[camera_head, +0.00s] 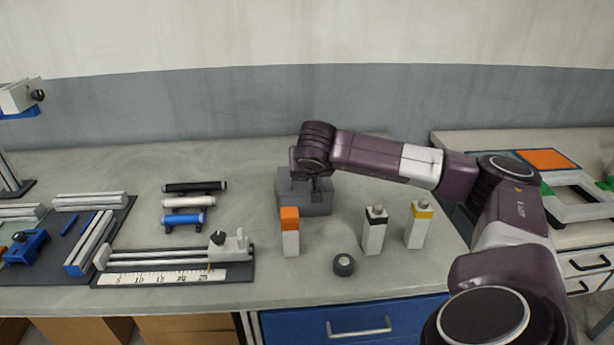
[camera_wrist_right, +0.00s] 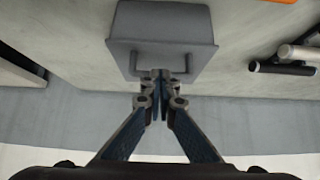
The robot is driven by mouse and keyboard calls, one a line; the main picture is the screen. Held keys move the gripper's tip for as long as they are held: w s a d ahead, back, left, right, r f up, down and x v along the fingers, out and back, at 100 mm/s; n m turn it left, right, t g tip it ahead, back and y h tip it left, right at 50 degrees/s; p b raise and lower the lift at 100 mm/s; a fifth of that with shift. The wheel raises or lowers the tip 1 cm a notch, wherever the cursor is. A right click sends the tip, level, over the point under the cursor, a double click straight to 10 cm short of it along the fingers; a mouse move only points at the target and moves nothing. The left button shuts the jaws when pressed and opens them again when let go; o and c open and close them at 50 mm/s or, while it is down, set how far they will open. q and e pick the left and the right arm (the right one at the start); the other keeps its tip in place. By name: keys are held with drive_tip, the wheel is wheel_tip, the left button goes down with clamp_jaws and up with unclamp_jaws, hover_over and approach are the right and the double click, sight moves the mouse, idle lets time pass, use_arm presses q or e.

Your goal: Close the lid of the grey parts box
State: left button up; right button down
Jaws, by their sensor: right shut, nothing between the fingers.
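I cannot tell for certain whether the lid is fully down. My right gripper (camera_head: 316,196) is over the box in the head view. In the right wrist view its fingertips (camera_wrist_right: 160,76) are together and empty, at the lid by the handle; contact is unclear. My left gripper is not in view.
An orange-topped bottle (camera_head: 290,238), a black roll (camera_head: 344,265), a black-capped bottle (camera_head: 374,238) and a yellow-capped bottle (camera_head: 418,230) stand in front of and right of the box. Small rollers (camera_head: 188,203) and a ruler fixture (camera_head: 175,265) lie left. Bare bench lies between.

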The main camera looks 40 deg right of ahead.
wheel_tip(320, 180, up, 4)
drive_tip(key=p, duration=0.3)
use_arm(q)
drive_tip(key=b, duration=0.2)
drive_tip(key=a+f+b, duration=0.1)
drive_tip(key=b, duration=0.1)
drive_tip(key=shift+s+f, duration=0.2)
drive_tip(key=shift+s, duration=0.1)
use_arm(e)
drive_tip(key=s+a+f, duration=0.5)
drive_tip(key=s+a, duration=0.1)
drive_tip(key=s, duration=0.1)
drive_tip(key=shift+s+f, duration=0.1)
drive_tip(key=shift+f, duration=0.1)
